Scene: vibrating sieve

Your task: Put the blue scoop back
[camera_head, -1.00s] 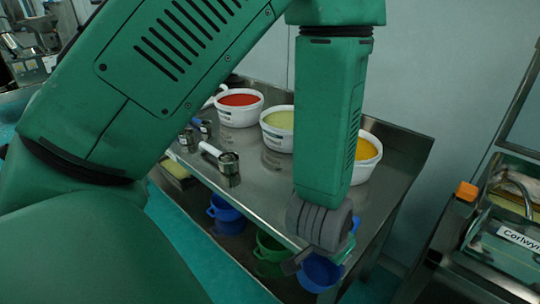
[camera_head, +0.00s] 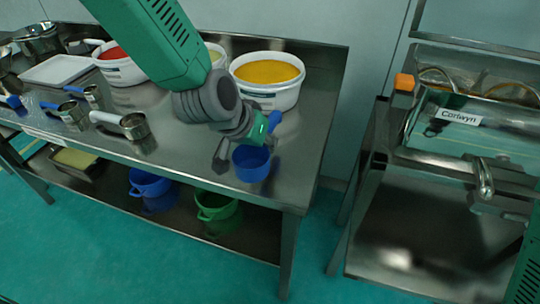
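The blue scoop has a round blue cup (camera_head: 252,164) and a short blue handle (camera_head: 274,121). In the head view it is by the front right part of the steel table (camera_head: 308,125), in front of the tub of yellow powder. My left gripper (camera_head: 243,140) comes down from the upper left and appears shut on the blue scoop near its handle. The finger contact is partly hidden, and I cannot tell whether the cup touches the tabletop. My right gripper is not in view.
Tubs of yellow (camera_head: 268,72) and red powder (camera_head: 118,66) stand at the back. Metal scoops (camera_head: 132,125) lie left. Blue (camera_head: 150,183) and green buckets (camera_head: 216,206) sit on the lower shelf. A machine labelled Corlwyn (camera_head: 460,117) stands right, across a gap.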

